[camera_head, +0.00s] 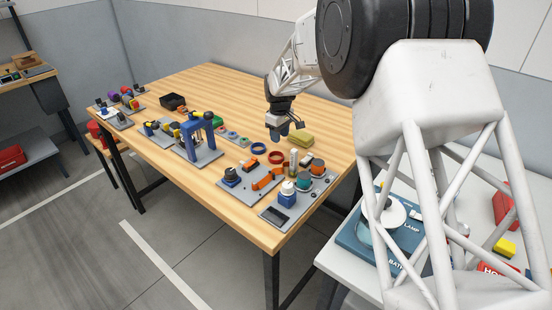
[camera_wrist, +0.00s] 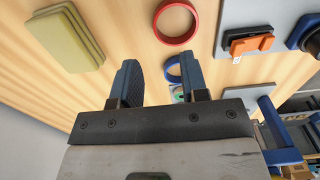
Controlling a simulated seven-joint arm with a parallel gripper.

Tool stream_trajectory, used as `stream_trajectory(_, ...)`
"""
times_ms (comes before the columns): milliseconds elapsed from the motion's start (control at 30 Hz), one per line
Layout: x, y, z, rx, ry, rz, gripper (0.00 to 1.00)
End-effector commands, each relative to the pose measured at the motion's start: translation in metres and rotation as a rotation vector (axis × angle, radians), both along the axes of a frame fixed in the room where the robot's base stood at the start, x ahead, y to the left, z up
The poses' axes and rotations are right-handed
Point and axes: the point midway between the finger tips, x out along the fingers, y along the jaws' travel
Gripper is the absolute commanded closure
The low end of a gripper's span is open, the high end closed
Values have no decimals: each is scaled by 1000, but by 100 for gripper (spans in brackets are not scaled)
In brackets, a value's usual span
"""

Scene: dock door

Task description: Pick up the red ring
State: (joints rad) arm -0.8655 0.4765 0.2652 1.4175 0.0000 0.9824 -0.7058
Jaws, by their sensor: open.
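The red ring (camera_head: 276,158) lies flat on the wooden table (camera_head: 239,213), just in front of my gripper (camera_head: 278,136). In the wrist view the red ring (camera_wrist: 176,22) shows whole near the top, beyond the fingertips. My gripper (camera_wrist: 156,75) is open, with its two blue fingers apart and nothing between them held. It hangs above the table, apart from the ring. A blue ring (camera_head: 259,148) lies to the left of the red one, and in the wrist view this blue ring (camera_wrist: 174,70) is partly hidden behind a finger.
A yellow-green block (camera_head: 301,139) lies right of my gripper. Grey boards with an orange part (camera_head: 268,178) and several knobs stand at the table's near end. A blue frame (camera_head: 197,130) on a grey plate stands to the left.

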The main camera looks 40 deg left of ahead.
Motion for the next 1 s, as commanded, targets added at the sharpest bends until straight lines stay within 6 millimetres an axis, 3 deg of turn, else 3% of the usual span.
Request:
stream_trajectory(433,0,-1,-24,-1,1,-1,59)
stream_trajectory(833,0,-1,-27,0,0,-1,59)
stream_trajectory(1000,1,-1,-38,-1,1,-1,59)
